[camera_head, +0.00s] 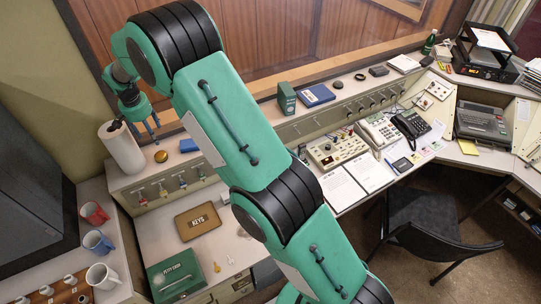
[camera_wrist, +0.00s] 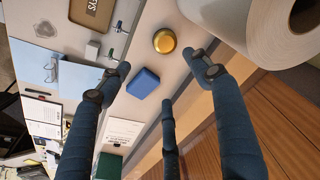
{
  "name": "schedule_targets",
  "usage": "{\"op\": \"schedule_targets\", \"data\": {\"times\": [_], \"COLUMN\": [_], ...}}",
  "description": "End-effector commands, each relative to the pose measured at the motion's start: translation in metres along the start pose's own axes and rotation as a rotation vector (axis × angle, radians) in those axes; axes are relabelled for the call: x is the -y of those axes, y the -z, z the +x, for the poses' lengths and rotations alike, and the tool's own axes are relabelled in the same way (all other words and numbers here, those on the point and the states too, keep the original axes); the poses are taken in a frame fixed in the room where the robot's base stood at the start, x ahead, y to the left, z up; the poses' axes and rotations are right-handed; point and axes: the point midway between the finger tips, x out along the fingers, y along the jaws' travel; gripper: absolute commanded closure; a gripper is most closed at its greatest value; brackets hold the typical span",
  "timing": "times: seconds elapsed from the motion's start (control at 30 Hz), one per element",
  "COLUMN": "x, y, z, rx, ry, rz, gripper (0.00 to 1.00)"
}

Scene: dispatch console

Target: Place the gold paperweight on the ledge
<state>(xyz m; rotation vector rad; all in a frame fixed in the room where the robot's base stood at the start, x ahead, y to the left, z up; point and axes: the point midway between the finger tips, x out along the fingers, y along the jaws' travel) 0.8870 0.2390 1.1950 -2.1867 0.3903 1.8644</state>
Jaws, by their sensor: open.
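The gold paperweight (camera_head: 161,156) is a small round dome. It sits on the pale raised shelf (camera_head: 262,132) below the window, between a paper roll and a blue block. In the wrist view the paperweight (camera_wrist: 165,41) is in full sight, just past the fingertips. My gripper (camera_head: 146,130) is above the left end of this shelf, near the paperweight. In the wrist view my gripper (camera_wrist: 158,78) has its three fingers spread, with nothing between them. A wooden sill (camera_wrist: 150,140) runs along the shelf's window side.
The white paper roll (camera_head: 121,148) stands close left of the paperweight. The blue block (camera_head: 188,145) lies close right. Farther right are a green box (camera_head: 286,98) and a blue book (camera_head: 317,95). Some bare shelf shows between the blue block and green box.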

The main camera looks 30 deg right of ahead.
Motion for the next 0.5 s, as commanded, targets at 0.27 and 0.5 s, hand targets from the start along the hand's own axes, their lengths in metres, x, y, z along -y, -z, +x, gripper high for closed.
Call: {"op": "schedule_targets", "data": {"times": [0.27, 0.5], "x": [-0.046, -0.090], "y": [-0.007, -0.023], "z": [-0.085, -0.152], "rx": [-0.028, -0.054], "ry": [0.025, 0.043], "rz": [-0.030, -0.063], "gripper": [0.37, 0.37]}}
